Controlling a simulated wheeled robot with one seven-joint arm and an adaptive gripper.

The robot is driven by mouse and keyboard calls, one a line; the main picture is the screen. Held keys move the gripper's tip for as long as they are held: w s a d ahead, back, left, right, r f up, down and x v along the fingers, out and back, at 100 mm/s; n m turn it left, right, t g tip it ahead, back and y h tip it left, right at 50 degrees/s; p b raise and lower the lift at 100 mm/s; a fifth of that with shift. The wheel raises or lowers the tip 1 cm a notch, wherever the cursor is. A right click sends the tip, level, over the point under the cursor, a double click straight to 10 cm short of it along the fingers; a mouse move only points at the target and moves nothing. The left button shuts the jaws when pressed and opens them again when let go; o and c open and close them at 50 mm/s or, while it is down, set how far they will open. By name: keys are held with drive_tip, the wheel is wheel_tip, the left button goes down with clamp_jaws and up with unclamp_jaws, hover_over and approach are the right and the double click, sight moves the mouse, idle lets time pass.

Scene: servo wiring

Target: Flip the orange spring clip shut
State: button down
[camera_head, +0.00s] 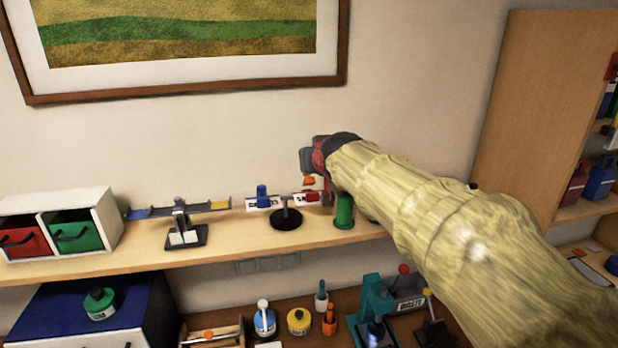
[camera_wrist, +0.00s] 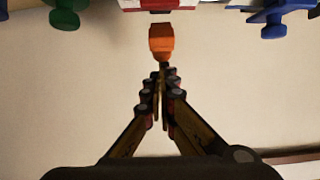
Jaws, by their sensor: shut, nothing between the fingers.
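The orange spring clip (camera_wrist: 160,42) is in the upper middle of the wrist view, sticking out from the edge of a red-and-white block (camera_wrist: 158,5). In the head view the clip (camera_head: 309,181) shows as a small orange piece just above the red-and-white block (camera_head: 306,197) on the stand, tilted up from it. My gripper (camera_wrist: 162,70) is shut and empty, its fingertips right at the clip's free end. I cannot tell whether they touch it. In the head view my arm and gripper hide the area just right of the clip.
A black round-based stand (camera_head: 286,218) carries the block and a blue peg (camera_head: 262,196). A second stand (camera_head: 182,237) and a white drawer box (camera_head: 104,207) are to the left on the wooden shelf.

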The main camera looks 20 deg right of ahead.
sight(310, 177)
drive_tip(key=shift+s+a+f+t+b, duration=0.15)
drive_tip(key=shift+s+f+t+b, duration=0.8)
drive_tip(key=shift+b, duration=3.5)
drive_tip(key=shift+w+r+p, duration=0.25)
drive_tip(key=shift+r+p, duration=0.45)
drive_tip(key=shift+r, duration=0.35)
drive_tip(key=r+p, duration=0.1)
drive_tip(key=r, duration=0.1)
drive_tip(key=r+p, duration=0.1)
drive_tip(key=r, duration=0.1)
drive_tip(key=shift+w+t, duration=0.2)
drive_tip(key=shift+t, duration=0.05)
drive_tip(key=s+a+f, duration=0.2)
drive_tip(key=s+f, duration=0.1)
drive_tip(key=s, duration=0.6)
drive_tip(key=shift+s+f+b, duration=0.15)
drive_tip(key=shift+s+b, duration=0.15)
drive_tip(key=shift+d, duration=0.1)
drive_tip(key=s+a+f+g, duration=0.1)
drive_tip(key=s+f+g, duration=0.5)
drive_tip(key=f, duration=0.9)
drive_tip(key=s+a+f+n+g+y, duration=0.1)
drive_tip(key=s+a+f, duration=0.3)
drive_tip(key=s+f, duration=0.3)
drive_tip(key=s+a+f+n+g+y, duration=0.1)
drive_tip(key=s+a+f, duration=0.3)
drive_tip(key=s, duration=0.9)
drive_tip(key=shift+a+f+g+y, duration=0.4)
drive_tip(key=shift+f+g, duration=0.4)
drive_tip(key=shift+f, duration=0.6)
